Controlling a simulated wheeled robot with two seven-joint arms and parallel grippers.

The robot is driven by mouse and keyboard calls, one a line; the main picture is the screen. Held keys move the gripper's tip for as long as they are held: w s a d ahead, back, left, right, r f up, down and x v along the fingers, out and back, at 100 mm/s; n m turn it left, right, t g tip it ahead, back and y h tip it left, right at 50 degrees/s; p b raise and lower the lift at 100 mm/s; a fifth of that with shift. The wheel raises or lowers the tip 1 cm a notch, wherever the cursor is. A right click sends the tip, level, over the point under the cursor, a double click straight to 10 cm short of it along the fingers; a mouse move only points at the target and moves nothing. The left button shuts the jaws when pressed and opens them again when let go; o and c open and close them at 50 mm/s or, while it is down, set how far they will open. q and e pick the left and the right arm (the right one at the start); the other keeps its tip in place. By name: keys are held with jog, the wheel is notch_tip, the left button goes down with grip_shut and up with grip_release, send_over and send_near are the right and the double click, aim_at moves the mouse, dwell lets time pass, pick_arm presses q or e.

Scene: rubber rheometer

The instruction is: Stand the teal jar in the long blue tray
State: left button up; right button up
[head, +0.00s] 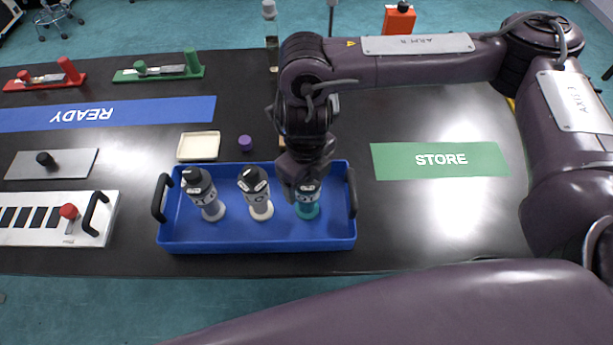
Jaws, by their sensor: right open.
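The teal jar (307,210) stands inside the long blue tray (258,242), toward its right end. Its teal lower part shows, and its upper part is largely hidden by my right gripper. My right gripper (307,187) is open and comes down from above at the top of the jar. Whether its fingers touch the jar I cannot tell. Two grey jars with dark lids, a left one (207,200) and a middle one (259,200), stand in the same tray. My left gripper is not in view.
The tray has black handles (160,198) at both ends. A cream dish (198,146) and a purple cap (245,143) lie just behind it. A green STORE mat (440,175) is bare at the right. A white rack (40,230) stands left of the tray.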

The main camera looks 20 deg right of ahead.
jog(key=shift+r, duration=0.1)
notch_tip(320, 180, up, 12)
jog(key=shift+r, duration=0.1)
dwell(0.4)
dwell(0.5)
